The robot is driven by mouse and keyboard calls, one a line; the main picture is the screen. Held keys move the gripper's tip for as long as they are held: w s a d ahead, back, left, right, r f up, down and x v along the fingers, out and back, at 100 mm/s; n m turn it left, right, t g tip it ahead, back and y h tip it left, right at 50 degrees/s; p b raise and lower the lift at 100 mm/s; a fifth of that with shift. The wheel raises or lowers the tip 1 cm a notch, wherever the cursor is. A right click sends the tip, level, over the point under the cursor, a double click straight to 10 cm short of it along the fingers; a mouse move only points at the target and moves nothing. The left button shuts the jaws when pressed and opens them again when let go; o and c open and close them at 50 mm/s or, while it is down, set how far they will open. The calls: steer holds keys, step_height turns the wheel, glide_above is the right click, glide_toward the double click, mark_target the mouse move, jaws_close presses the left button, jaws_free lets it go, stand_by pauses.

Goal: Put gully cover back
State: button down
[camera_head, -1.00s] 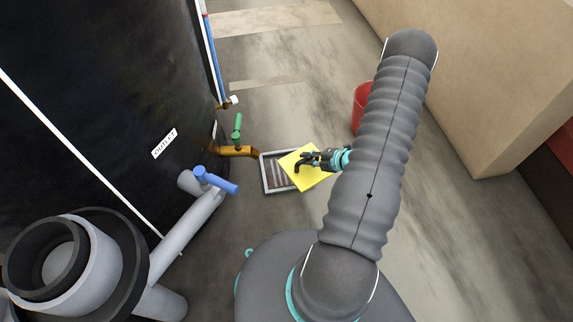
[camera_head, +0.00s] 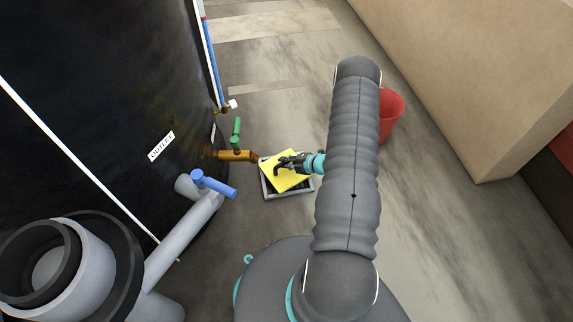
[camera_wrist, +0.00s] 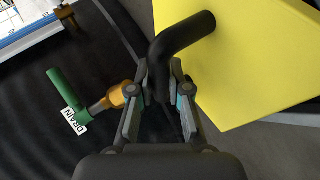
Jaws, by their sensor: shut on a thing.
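The gully cover (camera_head: 284,179) is a yellow square plate with a black bent handle. It also fills the upper right of the wrist view (camera_wrist: 250,60). My gripper (camera_head: 281,165) is shut on its black handle (camera_wrist: 182,38). The cover is over the grey-framed gully (camera_head: 302,190), turned relative to the frame, with frame edges and part of the dark opening showing. I cannot tell whether the cover touches the frame.
A brass drain pipe (camera_head: 238,155) with a green valve handle (camera_head: 236,130) ends beside the gully. A black tank (camera_head: 100,70) with a blue-handled outlet valve (camera_head: 213,184) stands left. A red bucket (camera_head: 390,115) stands right, partly behind my arm. Floor beyond the gully is clear.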

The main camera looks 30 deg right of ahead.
steer(key=shift+f, duration=0.45)
steer(key=shift+f, duration=0.15)
steer(key=shift+f+b, duration=0.3)
steer(key=shift+b, duration=0.1)
steer(key=c, duration=1.1)
jaws_free()
steer(key=shift+r, duration=0.1)
